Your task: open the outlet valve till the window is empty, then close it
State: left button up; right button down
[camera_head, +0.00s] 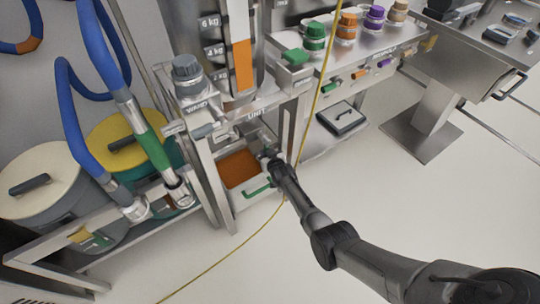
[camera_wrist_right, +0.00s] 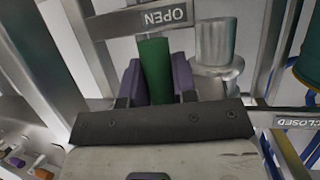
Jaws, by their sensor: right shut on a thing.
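The window (camera_head: 242,66) is a tall clear strip in the steel unit. Orange material fills its lower part, with its top between the 6 kg and 4 kg marks. My right gripper (camera_head: 267,156) reaches in below the unit, above an open bin. In the right wrist view its purple fingers (camera_wrist_right: 156,82) are shut on the green valve handle (camera_wrist_right: 154,62). The handle lies by the OPEN plate (camera_wrist_right: 165,17), away from the CLOSED plate (camera_wrist_right: 302,123). The valve's grey metal body (camera_wrist_right: 215,62) stands beside it. My left gripper is not in view.
The steel bin (camera_head: 259,203) below holds orange material and has a green front handle (camera_head: 257,191). Blue hoses (camera_head: 97,48) and lidded drums (camera_head: 40,180) stand left. A yellow cable (camera_head: 312,107) hangs past the unit. The floor right of the bin is free.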

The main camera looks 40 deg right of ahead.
dwell(0.3)
jog(key=c, duration=0.9)
grip_release()
jog(key=shift+d, duration=0.1)
jog(key=shift+s+a+r+p, duration=0.2)
jog(key=shift+s+r+p, duration=0.2)
jog(key=shift+p, duration=0.2)
jog(key=shift+p+v, duration=4.1)
jog(key=shift+v, duration=2.3)
jog(key=shift+f, duration=0.15)
